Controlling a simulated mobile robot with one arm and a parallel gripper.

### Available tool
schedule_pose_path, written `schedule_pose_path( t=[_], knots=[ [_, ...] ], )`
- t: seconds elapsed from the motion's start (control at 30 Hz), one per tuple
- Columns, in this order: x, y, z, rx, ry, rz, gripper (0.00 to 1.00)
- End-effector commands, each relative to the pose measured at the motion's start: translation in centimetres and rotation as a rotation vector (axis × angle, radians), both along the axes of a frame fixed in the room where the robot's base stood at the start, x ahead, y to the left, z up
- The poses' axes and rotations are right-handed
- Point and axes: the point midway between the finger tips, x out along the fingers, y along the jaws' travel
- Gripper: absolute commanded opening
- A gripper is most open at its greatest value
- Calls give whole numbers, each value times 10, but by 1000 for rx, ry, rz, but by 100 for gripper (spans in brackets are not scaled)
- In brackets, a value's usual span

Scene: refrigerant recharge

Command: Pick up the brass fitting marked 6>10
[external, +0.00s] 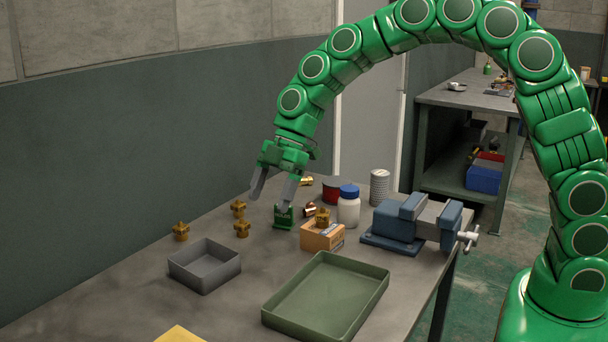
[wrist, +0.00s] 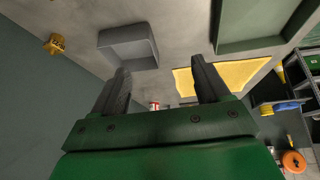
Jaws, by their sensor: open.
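Several brass fittings are on the grey bench in the external view: one at the left (external: 181,231), two close together (external: 238,208) (external: 242,229), and one on top of an orange box (external: 322,216). No marking is legible, so I cannot tell which is 6>10. In the wrist view my gripper's fingers (wrist: 160,68) are apart with nothing held. One brass fitting (wrist: 55,44) shows there at upper left.
A grey tray (external: 204,268), a green tray (external: 325,300) and a yellow sheet (external: 180,335) lie nearer the front.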

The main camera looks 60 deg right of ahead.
Motion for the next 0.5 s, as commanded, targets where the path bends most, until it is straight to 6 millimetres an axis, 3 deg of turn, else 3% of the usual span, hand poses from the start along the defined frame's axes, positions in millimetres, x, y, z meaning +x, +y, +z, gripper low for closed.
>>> schedule_pose_path(
  t=[0.3,0.5],
  knots=[
    [55,-59,26,337,-71,-239,75],
    [78,-100,34,476,-113,-366,75]
  ],
)
